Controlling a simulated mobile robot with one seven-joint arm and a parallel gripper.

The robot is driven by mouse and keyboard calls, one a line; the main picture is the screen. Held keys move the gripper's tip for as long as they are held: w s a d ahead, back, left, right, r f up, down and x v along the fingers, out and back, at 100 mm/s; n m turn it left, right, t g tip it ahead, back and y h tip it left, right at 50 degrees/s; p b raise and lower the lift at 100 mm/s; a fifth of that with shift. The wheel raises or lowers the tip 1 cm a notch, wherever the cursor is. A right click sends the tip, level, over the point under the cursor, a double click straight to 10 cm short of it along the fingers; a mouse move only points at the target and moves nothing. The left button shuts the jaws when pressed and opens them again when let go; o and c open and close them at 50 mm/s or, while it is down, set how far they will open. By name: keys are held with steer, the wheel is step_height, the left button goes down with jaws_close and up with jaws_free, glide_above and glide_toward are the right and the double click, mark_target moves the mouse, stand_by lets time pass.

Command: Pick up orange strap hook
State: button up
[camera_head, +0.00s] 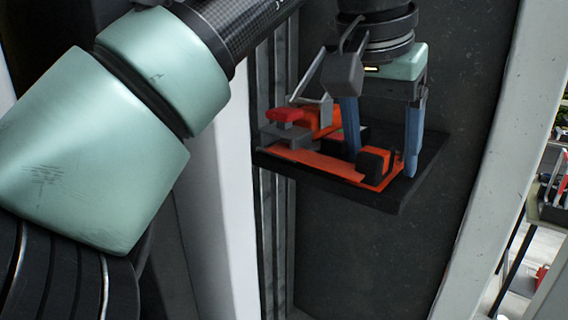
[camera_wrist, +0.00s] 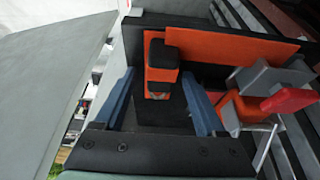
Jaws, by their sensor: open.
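An orange strap piece (camera_head: 335,164) lies flat on a black shelf tray (camera_head: 398,205). A black-and-orange block stands at its right end; I take this piece as the orange strap hook. The piece also shows in the wrist view (camera_wrist: 235,47), with its block (camera_wrist: 161,56) between the fingertips. My gripper (camera_head: 381,165) points down over the tray, its blue fingers apart on either side of the block. In the wrist view my gripper (camera_wrist: 158,76) is open with nothing clamped. Whether a finger touches the block, I cannot tell.
A grey ratchet part with a red handle (camera_head: 285,115) sits on the tray's left side, close to my gripper; its handle also shows in the wrist view (camera_wrist: 289,100). A dark panel stands behind the tray. A pale post (camera_head: 500,165) rises at right.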

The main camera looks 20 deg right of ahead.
mark_target(381, 146)
jaws_close()
steer(key=shift+r, duration=0.15)
stand_by(0.4)
step_height(381, 146, up, 10)
steer(key=shift+f, duration=0.1)
stand_by(0.4)
